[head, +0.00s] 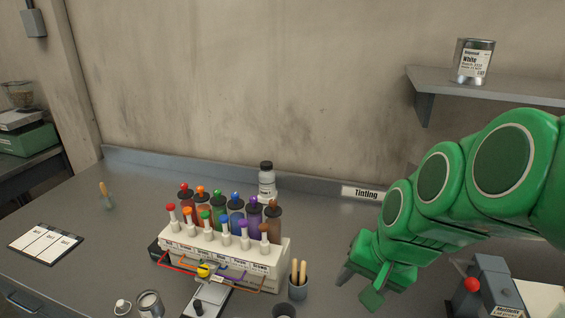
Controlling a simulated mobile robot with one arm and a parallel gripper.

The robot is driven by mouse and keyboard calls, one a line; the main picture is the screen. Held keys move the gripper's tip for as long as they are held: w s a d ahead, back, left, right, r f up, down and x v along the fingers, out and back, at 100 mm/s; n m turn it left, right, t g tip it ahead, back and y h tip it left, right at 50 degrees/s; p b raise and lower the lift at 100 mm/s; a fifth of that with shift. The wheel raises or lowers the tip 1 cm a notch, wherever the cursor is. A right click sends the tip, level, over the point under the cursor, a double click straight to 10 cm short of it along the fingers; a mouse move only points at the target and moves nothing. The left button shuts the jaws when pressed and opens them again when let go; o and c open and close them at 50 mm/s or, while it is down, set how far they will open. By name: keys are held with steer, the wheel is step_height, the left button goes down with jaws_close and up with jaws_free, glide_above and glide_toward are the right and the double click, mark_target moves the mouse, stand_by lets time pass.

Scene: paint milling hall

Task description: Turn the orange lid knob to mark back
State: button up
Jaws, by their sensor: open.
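A white rack (268,276) of tinting bottles stands on the bench. Its back row of bottles carries coloured lid knobs, among them an orange one (201,189) second from the left, beside a red one (184,187). A front row of white stems has coloured tops, also with an orange one (187,211) second from the left. I cannot read any mark on the lids or tell which way the orange lid knob is turned. My gripper (358,285) is open, low over the bench, to the right of the rack and apart from it.
A cup with wooden sticks (298,290) stands between rack and gripper. A red-knobbed machine (487,285) is at right. The bench left of the rack is mostly clear.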

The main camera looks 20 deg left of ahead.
steer(key=w+a+r+m+t+y, duration=0.25)
steer(key=w+a+r+m, duration=0.45)
steer(key=a, duration=0.6)
steer(key=w+a+r+m+t+y, duration=0.2)
steer(key=w+a+r+m+t, duration=0.25)
steer(key=w+a+r, duration=0.65)
steer(key=w+a+r+m+t+y, duration=0.25)
steer(key=w+a+m, duration=0.35)
steer(key=a, duration=1)
steer(key=m+t+h, duration=0.2)
steer(key=m+h, duration=1.2)
steer(key=m, duration=0.6)
glide_toward(197, 189)
steer(key=w, duration=0.2)
steer(key=shift+g, duration=0.25)
steer(key=shift+x, duration=4)
steer(key=shift+s+d, duration=0.15)
